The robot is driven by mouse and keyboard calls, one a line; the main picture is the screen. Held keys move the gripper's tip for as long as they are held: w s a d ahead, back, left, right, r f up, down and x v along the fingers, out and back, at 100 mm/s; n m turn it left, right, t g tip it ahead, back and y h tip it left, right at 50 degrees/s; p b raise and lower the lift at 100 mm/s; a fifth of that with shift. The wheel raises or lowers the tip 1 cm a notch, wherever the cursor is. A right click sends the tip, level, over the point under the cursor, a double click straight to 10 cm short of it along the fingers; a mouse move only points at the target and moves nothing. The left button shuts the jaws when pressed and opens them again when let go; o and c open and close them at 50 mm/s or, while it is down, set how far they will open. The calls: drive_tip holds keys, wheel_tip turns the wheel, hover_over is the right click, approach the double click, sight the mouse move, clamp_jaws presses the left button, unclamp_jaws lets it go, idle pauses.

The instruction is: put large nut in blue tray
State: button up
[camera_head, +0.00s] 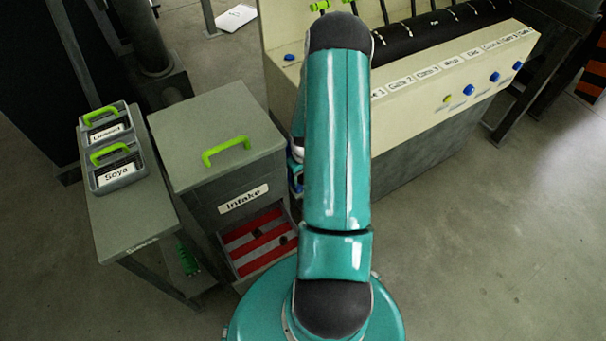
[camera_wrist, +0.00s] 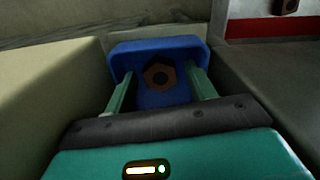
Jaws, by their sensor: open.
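A blue tray (camera_wrist: 157,45) is ahead of my gripper in the wrist view, between a pale block and a grey wall. A brown hexagonal nut (camera_wrist: 160,76) with a dark hole appears to lie inside the tray. My gripper (camera_wrist: 159,72) is open, with its two green fingers apart on either side of the nut. I see no contact between the fingers and the nut. In the head view my arm hides the gripper and most of the area around the tray; only bits of blue (camera_head: 294,178) show beside the arm.
The Intake cabinet (camera_head: 222,150) has an open red-and-white striped drawer (camera_head: 250,252) holding small dark pieces. Another dark nut (camera_wrist: 287,5) shows on a red-and-white surface in the wrist view. Soya and Linseed bins (camera_head: 117,172) stand on the left table. The cream machine (camera_head: 440,95) is behind my arm.

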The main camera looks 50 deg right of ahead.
drive_tip(key=shift+r, duration=0.1)
wheel_tip(320, 180, up, 12)
idle(0.4)
